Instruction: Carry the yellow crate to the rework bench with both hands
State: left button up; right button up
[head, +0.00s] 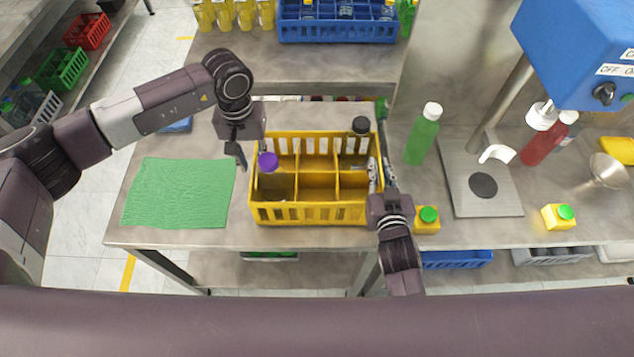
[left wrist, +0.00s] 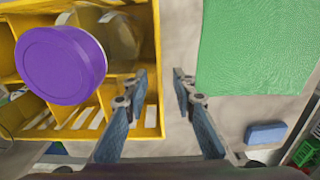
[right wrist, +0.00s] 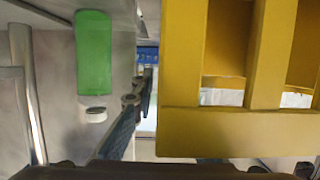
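The yellow crate (head: 310,212) stands on the metal table, divided into compartments. It holds a purple-capped bottle (head: 268,162) at front left and a dark-capped bottle (head: 360,127) at back right. My left gripper (head: 240,153) is at the crate's left wall. In the left wrist view its fingers are spread (left wrist: 160,80), one over the crate's edge and one outside. My right gripper (head: 381,172) is at the right wall. In the right wrist view one finger stands outside the crate wall (right wrist: 230,130) with a gap; the other is hidden by the crate.
A green mat (head: 180,193) lies left of the crate. A blue crate (head: 337,29) stands on the surface behind.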

pick_arm(q)
grip_shut()
dwell(0.5)
jog(key=shift+w+r, duration=0.1)
jog(key=shift+r, duration=0.1)
